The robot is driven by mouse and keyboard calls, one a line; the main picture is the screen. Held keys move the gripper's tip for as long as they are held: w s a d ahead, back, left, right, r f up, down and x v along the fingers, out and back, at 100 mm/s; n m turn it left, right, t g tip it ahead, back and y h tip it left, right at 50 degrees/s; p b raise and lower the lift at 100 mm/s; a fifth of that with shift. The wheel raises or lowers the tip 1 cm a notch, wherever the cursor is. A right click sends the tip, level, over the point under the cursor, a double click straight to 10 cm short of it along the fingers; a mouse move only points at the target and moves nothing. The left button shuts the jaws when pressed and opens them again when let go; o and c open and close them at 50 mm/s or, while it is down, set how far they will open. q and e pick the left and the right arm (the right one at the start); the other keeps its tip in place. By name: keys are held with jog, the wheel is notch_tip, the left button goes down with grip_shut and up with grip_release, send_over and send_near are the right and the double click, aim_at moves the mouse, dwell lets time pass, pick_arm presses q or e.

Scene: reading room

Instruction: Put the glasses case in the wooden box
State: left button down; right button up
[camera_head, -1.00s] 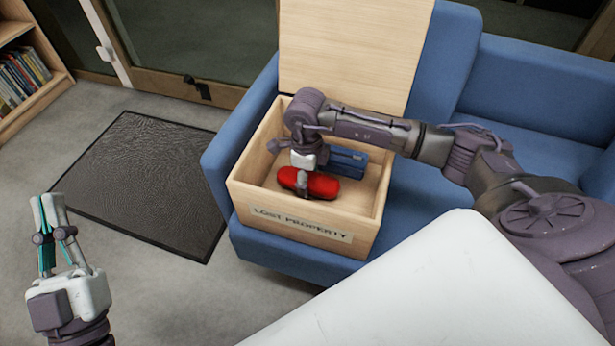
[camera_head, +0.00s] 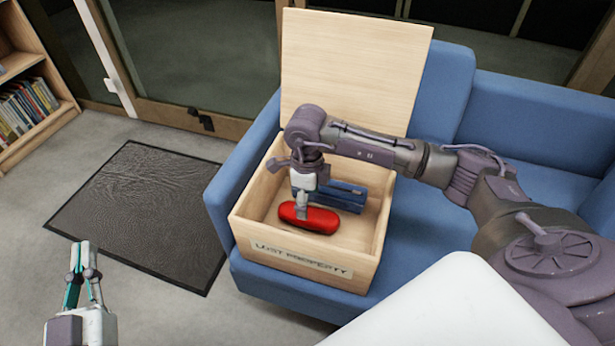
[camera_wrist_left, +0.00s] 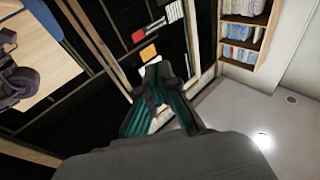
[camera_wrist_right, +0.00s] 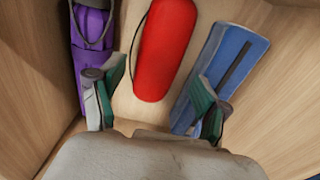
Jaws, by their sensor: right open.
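The red glasses case (camera_head: 318,219) lies inside the wooden box (camera_head: 310,270), on its floor. The box stands on the blue sofa with its lid raised and bears a "Lost Property" label. My right gripper (camera_head: 302,208) points down into the box, over the left part of the case. In the right wrist view its fingers (camera_wrist_right: 160,90) are wide apart, with the red case (camera_wrist_right: 165,50) in front of and between them, not clamped. My left gripper (camera_head: 82,250) is away at the lower left, above the floor. Its fingers (camera_wrist_left: 158,75) come together, empty.
A blue object (camera_head: 340,197) lies behind the case in the box. A purple umbrella (camera_wrist_right: 90,55) lies along another side, seen in the right wrist view. The raised lid (camera_head: 355,75) stands behind my right arm. A dark mat (camera_head: 140,215) and bookshelf (camera_head: 25,95) are at left.

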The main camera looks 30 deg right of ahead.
pick_arm(q)
notch_tip(320, 180, down, 8)
jog(key=s+a+g+y+p, duration=0.1)
jog(key=g, duration=0.4)
jog(key=shift+a+y, duration=0.25)
jog(key=shift+y, duration=0.15)
pick_arm(e)
notch_tip(320, 180, up, 7)
pick_arm(q)
jog(key=shift+p, duration=0.35)
